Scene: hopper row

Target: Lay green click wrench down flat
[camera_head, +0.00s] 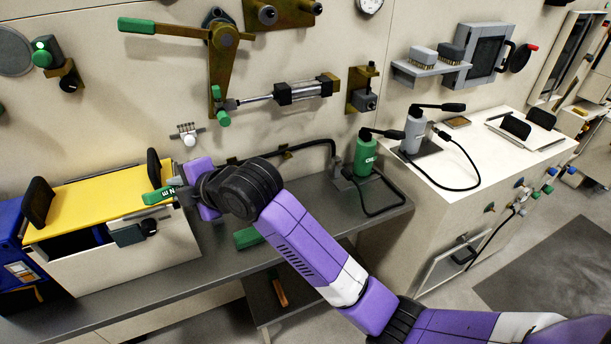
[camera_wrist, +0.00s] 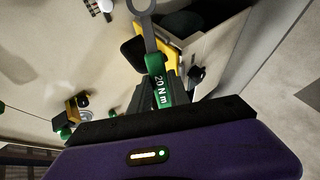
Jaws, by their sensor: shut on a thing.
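The green click wrench (camera_head: 159,195) is in my gripper (camera_head: 183,194), in front of the yellow-lidded box. In the wrist view the wrench's green grip, marked "20 N m" (camera_wrist: 161,88), sits between the jaws of my gripper (camera_wrist: 160,110). Its grey shaft and ring-shaped head reach away from the jaws to the top of that view. In the head view my arm hides part of the wrench. My gripper is shut on the green grip and holds it above the grey bench (camera_head: 215,262).
A box with a yellow lid (camera_head: 95,207) and black handles stands on the bench at left. A green block-like thing (camera_head: 247,237) lies on the bench beside my arm. A green oil can (camera_head: 365,155) stands farther right. A wall lever with a green handle (camera_head: 137,26) hangs above.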

